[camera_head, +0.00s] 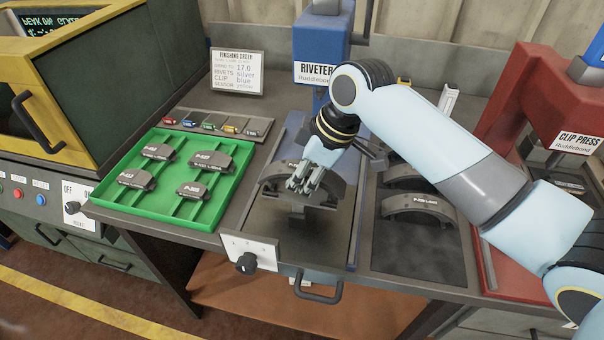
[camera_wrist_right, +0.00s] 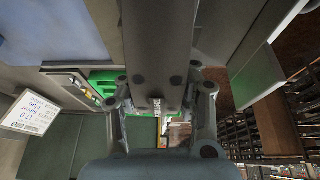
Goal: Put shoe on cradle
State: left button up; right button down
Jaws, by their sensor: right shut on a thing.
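A dark grey curved brake shoe (camera_head: 328,186) is at the riveter's cradle (camera_head: 298,212), arched over it. I cannot tell whether it rests fully on the cradle. My right gripper (camera_head: 306,184) is shut on the shoe from above and hides its middle. In the right wrist view the shoe (camera_wrist_right: 157,35) fills the upper middle, between the fingers of the right gripper (camera_wrist_right: 160,98). My left gripper is not in view.
The blue riveter (camera_head: 320,45) stands behind the cradle. A green tray (camera_head: 150,207) with several pads lies left. More shoes (camera_head: 418,207) lie on a dark mat at right, under my right arm. The red clip press (camera_head: 530,95) stands far right.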

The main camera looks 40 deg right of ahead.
jog(key=c, duration=1.7)
grip_release()
jog(key=shift+f, duration=0.15)
jog(key=o, duration=0.7)
jog(key=v, duration=1.2)
